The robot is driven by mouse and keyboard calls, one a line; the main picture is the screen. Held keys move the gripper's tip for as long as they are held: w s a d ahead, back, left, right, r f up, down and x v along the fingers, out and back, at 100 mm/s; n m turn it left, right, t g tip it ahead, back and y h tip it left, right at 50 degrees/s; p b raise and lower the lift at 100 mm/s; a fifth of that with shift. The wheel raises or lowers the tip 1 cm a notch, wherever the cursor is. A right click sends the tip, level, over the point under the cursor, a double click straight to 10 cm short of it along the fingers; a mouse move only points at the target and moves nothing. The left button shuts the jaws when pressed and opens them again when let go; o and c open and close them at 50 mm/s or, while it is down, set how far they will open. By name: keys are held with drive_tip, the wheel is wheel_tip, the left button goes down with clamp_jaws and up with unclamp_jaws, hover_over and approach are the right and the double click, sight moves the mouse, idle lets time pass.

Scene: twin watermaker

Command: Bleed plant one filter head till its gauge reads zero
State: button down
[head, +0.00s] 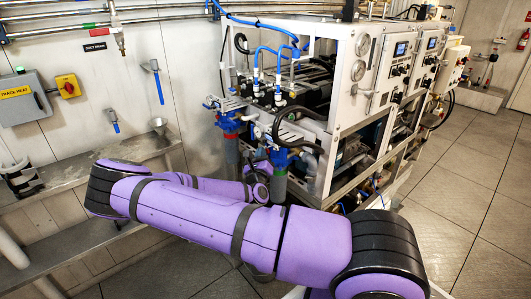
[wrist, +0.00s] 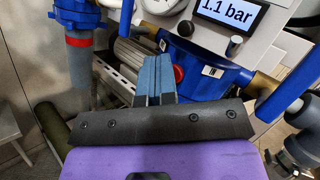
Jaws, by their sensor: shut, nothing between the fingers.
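In the wrist view a gauge display (wrist: 230,12) reads 1.1 bar above a blue filter head (wrist: 205,62). A small metal stub (wrist: 234,45) and a red round part (wrist: 179,74) show on or beside the head. My gripper (wrist: 154,62) is shut and empty, its fingertips near the left side of the head; I cannot tell whether they touch it. In the head view blue filter heads (head: 229,122) hang at the rack's left end. My purple wrist is low beside them, and my fingertips are hidden there.
In the wrist view a red-collared filter (wrist: 78,42) stands at left and a blue pipe (wrist: 287,95) at right. In the head view the white-framed rack (head: 325,120) stands ahead. A wall bench (head: 60,182) runs at left. Open floor (head: 455,190) lies at right.

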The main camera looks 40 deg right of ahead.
drive_tip(key=shift+a, duration=0.15)
idle(0.4)
drive_tip(key=shift+a, duration=0.7)
drive_tip(key=a, duration=0.5)
drive_tip(key=shift+s, duration=0.15)
idle(0.6)
